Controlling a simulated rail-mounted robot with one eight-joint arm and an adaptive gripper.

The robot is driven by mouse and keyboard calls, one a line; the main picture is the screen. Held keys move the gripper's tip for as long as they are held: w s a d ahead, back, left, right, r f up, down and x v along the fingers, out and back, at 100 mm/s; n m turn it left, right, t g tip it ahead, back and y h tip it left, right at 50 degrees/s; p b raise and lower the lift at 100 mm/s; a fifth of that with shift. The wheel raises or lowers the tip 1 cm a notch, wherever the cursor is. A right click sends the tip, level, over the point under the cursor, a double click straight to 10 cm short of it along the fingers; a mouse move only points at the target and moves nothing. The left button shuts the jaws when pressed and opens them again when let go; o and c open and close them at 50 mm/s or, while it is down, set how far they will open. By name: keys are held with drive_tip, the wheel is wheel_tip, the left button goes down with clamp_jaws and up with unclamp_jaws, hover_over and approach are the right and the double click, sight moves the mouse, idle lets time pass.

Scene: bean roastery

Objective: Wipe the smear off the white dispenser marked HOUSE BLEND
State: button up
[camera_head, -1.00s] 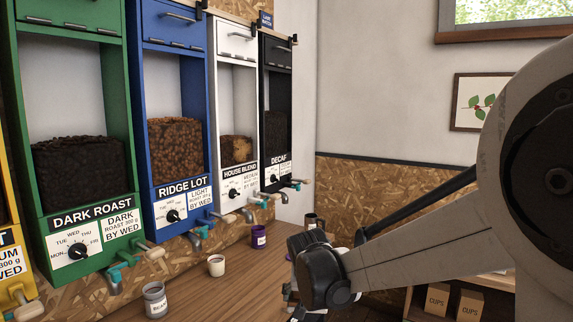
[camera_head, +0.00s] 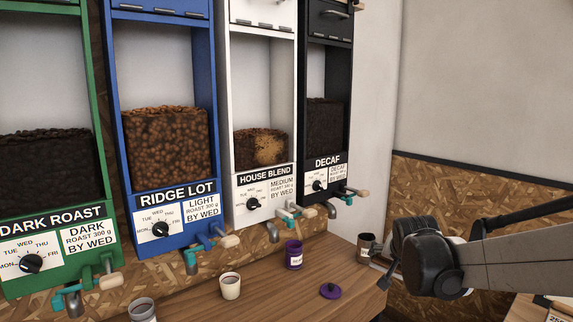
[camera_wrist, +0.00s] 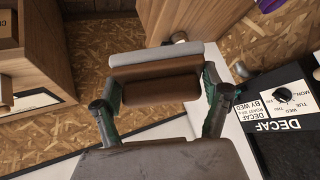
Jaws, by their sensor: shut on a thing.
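The white dispenser marked HOUSE BLEND (camera_head: 227,120) stands between the blue and black dispensers in the head view. A pale tan smear-like patch (camera_head: 268,148) shows at its window, over the dark beans. My gripper (camera_wrist: 160,88) is shut on a brown pad with a grey strip along its far edge (camera_wrist: 160,55); it shows between the fingers in the wrist view. In the head view my wrist is to the right of the DECAF dispenser, well apart from the white one, and the pad is mostly hidden there.
The black DECAF dispenser (camera_head: 344,100) stands between the white one and my arm. Taps and handles (camera_head: 295,212) stick out below the dispensers. A purple jar (camera_head: 294,254), a cream cup (camera_head: 230,286), a purple lid (camera_head: 330,290) and a dark jar (camera_head: 366,247) are on the wooden counter.

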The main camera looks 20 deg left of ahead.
drive_tip(key=w+a+r+t+y, duration=0.1)
drive_tip(key=a+r, duration=0.1)
drive_tip(key=a, duration=0.1)
drive_tip(key=w+a+r+t+y, duration=0.1)
drive_tip(key=a+r, duration=0.1)
drive_tip(key=a, duration=0.2)
drive_tip(key=w+a+r+t+y, duration=0.1)
drive_tip(key=a+r, duration=0.1)
drive_tip(key=a, duration=0.1)
drive_tip(key=shift+w+a+r+t, duration=0.2)
drive_tip(key=shift+w+r+t, duration=0.05)
drive_tip(key=shift+w+t, duration=0.1)
drive_tip(key=t+y+p, duration=0.2)
drive_tip(key=t+y, duration=0.4)
drive_tip(key=y, duration=0.2)
approach(259, 145)
drive_tip(key=d, duration=0.3)
drive_tip(key=shift+w+a+p, duration=0.3)
drive_tip(key=shift+w+a, duration=1.6)
drive_tip(key=shift+a, duration=0.3)
drive_tip(key=shift+w+a, duration=0.55)
drive_tip(key=shift+a, duration=0.1)
drive_tip(key=shift+w, duration=0.1)
